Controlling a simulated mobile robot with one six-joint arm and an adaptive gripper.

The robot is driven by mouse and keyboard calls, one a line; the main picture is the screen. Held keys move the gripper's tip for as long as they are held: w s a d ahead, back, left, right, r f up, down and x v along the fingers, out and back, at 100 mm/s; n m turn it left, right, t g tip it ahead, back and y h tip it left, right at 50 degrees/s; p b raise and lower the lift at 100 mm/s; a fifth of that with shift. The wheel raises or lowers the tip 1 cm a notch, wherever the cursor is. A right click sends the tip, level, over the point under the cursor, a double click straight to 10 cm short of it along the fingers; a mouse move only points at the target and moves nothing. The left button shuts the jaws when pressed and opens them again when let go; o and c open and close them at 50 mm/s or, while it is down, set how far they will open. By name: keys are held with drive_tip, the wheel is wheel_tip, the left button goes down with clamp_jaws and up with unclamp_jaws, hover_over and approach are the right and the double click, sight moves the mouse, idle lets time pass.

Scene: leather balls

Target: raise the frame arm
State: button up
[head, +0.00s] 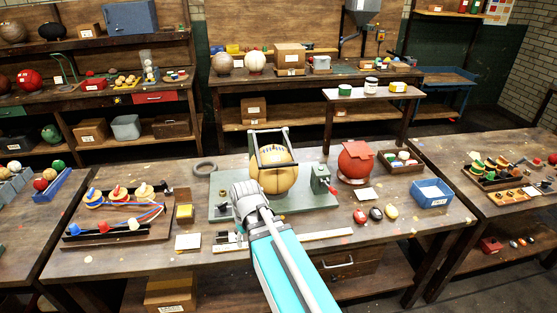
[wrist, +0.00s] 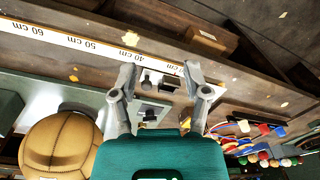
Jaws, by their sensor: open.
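A tan leather ball (head: 270,177) sits on a grey-green base plate (head: 320,201) on the central workbench. The grey frame arm (head: 287,148) surrounds the ball's upper part, with a crossbar above it and another across its front. My gripper (head: 243,196) is low at the plate's front left, left of and nearer than the ball. In the wrist view my gripper (wrist: 160,78) has its fingers apart, with nothing held between them. The ball (wrist: 58,148) shows at lower left there; the frame arm cannot be made out.
A ruler strip (wrist: 105,47) lies along the bench front. A red leather ball (head: 354,163) and a blue bin (head: 431,194) stand to the right.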

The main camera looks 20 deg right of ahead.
drive_tip(key=w+d+r+n+t+y+p, duration=0.1)
drive_tip(key=w+d+r+n+p, duration=0.5)
drive_tip(key=d, duration=0.6)
drive_tip(key=w+d+r+n+t+y+p, duration=0.1)
drive_tip(key=w+d+r+n+y+p, duration=0.1)
drive_tip(key=w+d+r+n+p, duration=0.5)
drive_tip(key=w+d+r+p, duration=0.4)
drive_tip(key=w+d+r, duration=0.2)
drive_tip(key=r, duration=0.1)
drive_tip(key=shift+w+d+t, duration=0.25)
drive_tip(key=shift+d+t, duration=0.05)
drive_tip(key=shift+f, duration=0.15)
drive_tip(key=b+x, duration=0.8)
drive_tip(key=x, duration=0.1)
drive_tip(key=b+x, duration=0.4)
drive_tip(key=shift+w+a, duration=0.2)
drive_tip(key=shift+a, duration=0.15)
drive_tip(key=shift+f, duration=0.1)
drive_tip(key=shift+c, duration=0.2)
clamp_jaws()
